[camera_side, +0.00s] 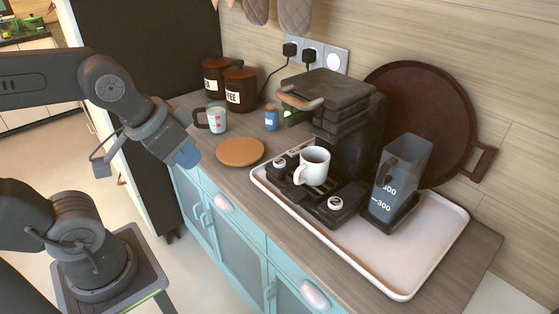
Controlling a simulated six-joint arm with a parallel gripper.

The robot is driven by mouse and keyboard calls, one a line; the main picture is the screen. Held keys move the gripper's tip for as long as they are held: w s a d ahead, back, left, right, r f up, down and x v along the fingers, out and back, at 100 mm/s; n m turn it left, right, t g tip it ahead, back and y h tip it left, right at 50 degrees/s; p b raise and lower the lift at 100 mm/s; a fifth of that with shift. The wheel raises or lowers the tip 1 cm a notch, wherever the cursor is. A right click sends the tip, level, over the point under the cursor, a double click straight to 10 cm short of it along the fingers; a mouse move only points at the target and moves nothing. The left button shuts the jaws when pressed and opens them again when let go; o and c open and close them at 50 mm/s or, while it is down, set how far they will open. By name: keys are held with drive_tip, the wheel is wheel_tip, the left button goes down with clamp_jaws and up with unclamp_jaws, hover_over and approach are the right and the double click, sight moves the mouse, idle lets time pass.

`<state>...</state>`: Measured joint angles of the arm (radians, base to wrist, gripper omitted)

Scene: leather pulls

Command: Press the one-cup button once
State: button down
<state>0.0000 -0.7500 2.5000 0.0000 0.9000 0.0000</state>
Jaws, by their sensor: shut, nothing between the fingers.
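A dark coffee machine (340,105) stands on a white tray, with a white cup (313,166) on its drip grate. Two round white buttons sit on its front base, one on each side of the cup: a left button (280,163) and a right button (335,203). The right one bears a dark mark that looks like a 2; the left one's mark is too small to read. My gripper (188,158) is shut and empty, with a blue tip, in front of the counter to the left of the machine. It is apart from both buttons.
A round wooden board (240,152), a glass mug (216,118), a small blue jar (271,118) and brown canisters (240,90) stand left of the machine. A clear water tank (400,175) stands right of it on the white tray (412,270). The tray's front right is bare.

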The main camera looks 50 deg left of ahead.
idle(0.8)
drive_tip(key=n+h, duration=0.8)
drive_tip(key=n, duration=0.8)
hover_over(278, 163)
wheel_tip(278, 163, down, 5)
drive_tip(key=shift+w+a+r+y, duration=0.1)
drive_tip(key=shift+w+a+y, duration=0.05)
drive_tip(key=shift+y, duration=0.15)
drive_tip(key=shift+f, duration=4.55)
drive_tip(key=shift+f, duration=0.2)
